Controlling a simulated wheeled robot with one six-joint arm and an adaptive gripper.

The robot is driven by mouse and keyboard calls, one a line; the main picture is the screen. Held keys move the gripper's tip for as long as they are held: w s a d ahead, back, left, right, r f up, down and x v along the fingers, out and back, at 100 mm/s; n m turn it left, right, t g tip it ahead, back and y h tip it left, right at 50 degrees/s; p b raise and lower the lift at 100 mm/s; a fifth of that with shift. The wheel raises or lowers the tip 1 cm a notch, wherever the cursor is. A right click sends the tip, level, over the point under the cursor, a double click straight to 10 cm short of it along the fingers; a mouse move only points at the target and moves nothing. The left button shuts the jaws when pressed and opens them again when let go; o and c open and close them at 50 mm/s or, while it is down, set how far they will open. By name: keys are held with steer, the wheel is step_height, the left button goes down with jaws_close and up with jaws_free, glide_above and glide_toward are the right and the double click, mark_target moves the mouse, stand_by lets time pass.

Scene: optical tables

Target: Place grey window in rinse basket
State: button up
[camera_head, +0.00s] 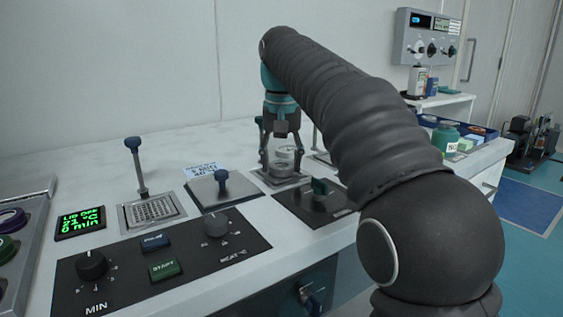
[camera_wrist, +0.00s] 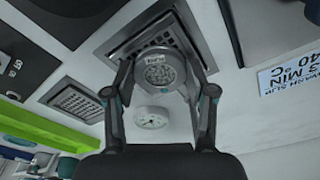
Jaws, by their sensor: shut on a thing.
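My gripper (camera_head: 282,165) points down over a square metal well at the middle of the bench. It is shut on a round, clear-grey piece, the grey window (camera_wrist: 160,73), which shows between the fingertips in the wrist view. Behind the piece is a square grated basket (camera_wrist: 150,45) in a metal frame; the frame (camera_head: 268,180) also shows below my gripper in the head view. I cannot tell whether the piece touches the grating. A second grated basket (camera_wrist: 75,102) lies to the left in the wrist view. Which one is the rinse basket is not labelled legibly.
A basket with an upright handle (camera_head: 152,210) and a closed lid with a knob (camera_head: 222,188) stand left. Control panels (camera_head: 160,260) line the front. A pale round thing (camera_wrist: 152,117) lies near my fingers. A green jar (camera_head: 445,138) is at right.

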mark_target(281, 166)
steer(key=shift+f, duration=0.1)
steer(key=o, duration=1.1)
steer(key=shift+o, duration=0.2)
steer(key=r, duration=0.2)
steer(key=r+p, duration=0.2)
steer(key=r, duration=0.1)
steer(key=shift+s+r, duration=0.45)
steer(key=shift+r, duration=0.9)
